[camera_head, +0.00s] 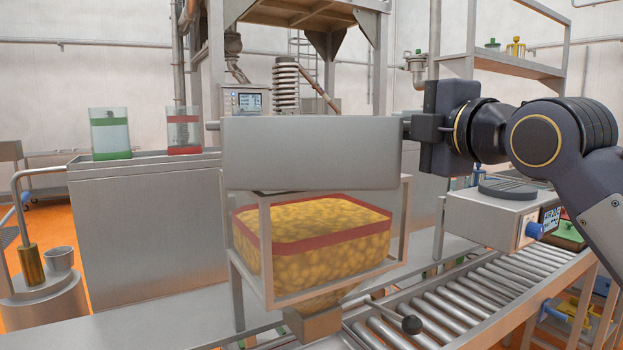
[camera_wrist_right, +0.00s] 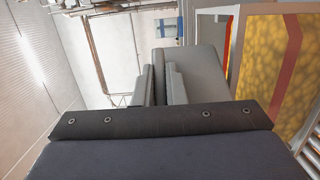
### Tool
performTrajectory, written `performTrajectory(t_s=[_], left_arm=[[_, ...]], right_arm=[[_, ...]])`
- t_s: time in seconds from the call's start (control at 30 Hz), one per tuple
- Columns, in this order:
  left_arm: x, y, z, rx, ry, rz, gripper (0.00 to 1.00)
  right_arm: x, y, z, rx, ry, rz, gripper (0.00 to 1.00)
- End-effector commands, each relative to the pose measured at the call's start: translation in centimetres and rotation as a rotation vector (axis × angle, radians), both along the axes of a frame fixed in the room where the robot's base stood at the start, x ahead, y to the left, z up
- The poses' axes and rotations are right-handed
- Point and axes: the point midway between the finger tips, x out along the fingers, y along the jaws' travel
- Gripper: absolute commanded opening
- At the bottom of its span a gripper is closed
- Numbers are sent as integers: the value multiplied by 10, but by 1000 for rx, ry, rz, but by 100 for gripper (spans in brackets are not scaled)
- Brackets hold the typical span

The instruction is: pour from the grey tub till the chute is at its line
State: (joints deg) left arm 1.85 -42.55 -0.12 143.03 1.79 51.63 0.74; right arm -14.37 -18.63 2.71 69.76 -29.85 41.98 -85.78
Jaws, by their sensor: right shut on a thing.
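The grey tub (camera_head: 310,152) is held above the chute (camera_head: 330,262), with its plain side facing the head camera; its inside is hidden. My right gripper (camera_head: 412,128) is shut on the tub's right end; the wrist view shows its fingers (camera_wrist_right: 160,88) closed there beside the grey tub (camera_wrist_right: 190,65). The chute is a clear-walled hopper in a metal frame, full of yellow pieces up around its red line (camera_head: 330,238). The exact level against the line is hard to tell. In the wrist view the chute's yellow contents (camera_wrist_right: 255,70) show at right. My left gripper is out of view.
A roller conveyor (camera_head: 470,295) runs at lower right, with a scale-like box (camera_head: 495,225) beside it. Clear containers with a green band (camera_head: 109,130) and a red band (camera_head: 184,132) stand on a steel cabinet at left. A small metal cup (camera_head: 58,258) sits far left.

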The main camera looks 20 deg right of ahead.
Motion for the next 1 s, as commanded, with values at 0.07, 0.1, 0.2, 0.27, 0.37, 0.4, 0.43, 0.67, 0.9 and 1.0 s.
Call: performTrajectory(t_s=[0.07, 0.1, 0.2, 0.27, 0.37, 0.4, 0.43, 0.67, 0.9, 1.0], left_arm=[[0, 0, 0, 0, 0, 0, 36], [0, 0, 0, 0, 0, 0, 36], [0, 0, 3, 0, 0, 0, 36], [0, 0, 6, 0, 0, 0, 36], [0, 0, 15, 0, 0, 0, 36], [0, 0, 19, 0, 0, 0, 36], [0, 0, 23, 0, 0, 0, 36], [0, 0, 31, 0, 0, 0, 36], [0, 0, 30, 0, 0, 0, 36], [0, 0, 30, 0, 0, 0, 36]], right_arm=[[-1, 0, 2, 2, -4, 1, 0], [-1, 0, 2, 3, -4, 1, 0], [-1, 0, 4, 3, -4, 1, 0], [-1, 0, 7, 3, -4, 1, 0], [-1, 0, 17, 3, -4, 1, 0], [-1, 0, 21, 3, -4, 1, 0], [-1, 0, 24, 3, -4, 1, 0], [-1, 0, 33, 3, -3, 1, 0], [-1, 0, 31, 3, -3, 1, 0], [-1, 0, 31, 3, -4, 1, 0]])
